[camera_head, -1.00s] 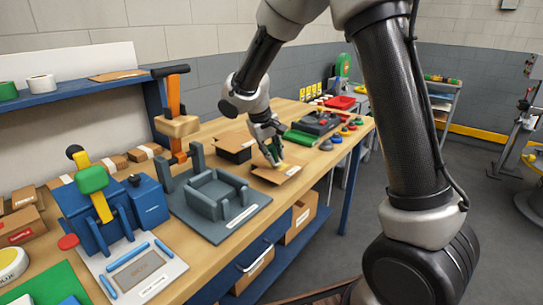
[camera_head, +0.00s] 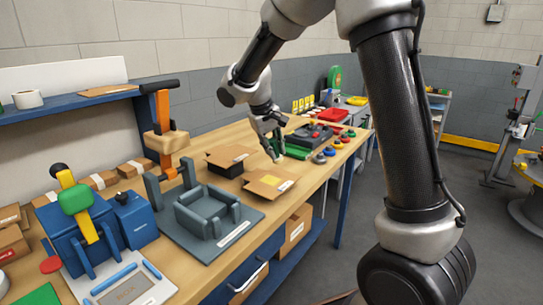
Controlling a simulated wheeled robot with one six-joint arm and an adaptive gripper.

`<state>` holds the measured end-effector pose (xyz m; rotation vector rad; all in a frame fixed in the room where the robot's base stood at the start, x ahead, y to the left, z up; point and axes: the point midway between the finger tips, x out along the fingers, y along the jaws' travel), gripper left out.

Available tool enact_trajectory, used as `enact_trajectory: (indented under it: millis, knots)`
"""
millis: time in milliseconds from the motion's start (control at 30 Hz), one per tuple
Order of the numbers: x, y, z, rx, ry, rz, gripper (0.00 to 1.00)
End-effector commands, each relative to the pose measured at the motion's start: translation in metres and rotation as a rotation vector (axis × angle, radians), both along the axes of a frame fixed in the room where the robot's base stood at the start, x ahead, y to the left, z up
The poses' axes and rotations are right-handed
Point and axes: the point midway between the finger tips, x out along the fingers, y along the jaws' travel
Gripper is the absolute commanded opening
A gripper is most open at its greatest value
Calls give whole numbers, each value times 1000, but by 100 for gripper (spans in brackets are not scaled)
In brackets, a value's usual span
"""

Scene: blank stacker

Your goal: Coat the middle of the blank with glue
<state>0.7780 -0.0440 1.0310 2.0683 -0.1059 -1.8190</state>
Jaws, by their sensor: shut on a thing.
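The blank (camera_head: 257,187) is a flat brown cardboard sheet lying on the workbench near its front edge. A yellow patch (camera_head: 270,180) shows near its middle, with a pale label to the right of it. My gripper (camera_head: 273,146) is above and behind the blank, clear of it. It is shut on a small green glue applicator (camera_head: 279,143), which points downward. The gripper's fingers hide part of the applicator, and its tip is too small to make out well.
A dark holder with cardboard (camera_head: 231,157) stands just left of the blank. A grey fixture (camera_head: 207,210) and a blue press (camera_head: 85,235) are nearer. Several coloured buttons (camera_head: 328,153) and a dark box stand behind, to the right. Bare bench (camera_head: 262,222) lies in front of the blank.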

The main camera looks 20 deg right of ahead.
Motion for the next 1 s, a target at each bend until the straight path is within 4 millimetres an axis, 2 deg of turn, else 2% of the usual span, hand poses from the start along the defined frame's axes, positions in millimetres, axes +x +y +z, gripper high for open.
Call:
enact_trajectory:
  millis: [200,400,867,1000]
  knots:
    - [-1,-5,20,1,-4,-2,0]
    - [-3,-7,29,0,-1,-3,0]
    - [-2,-7,29,0,-1,-3,0]
    - [6,-13,16,4,3,-102,0]
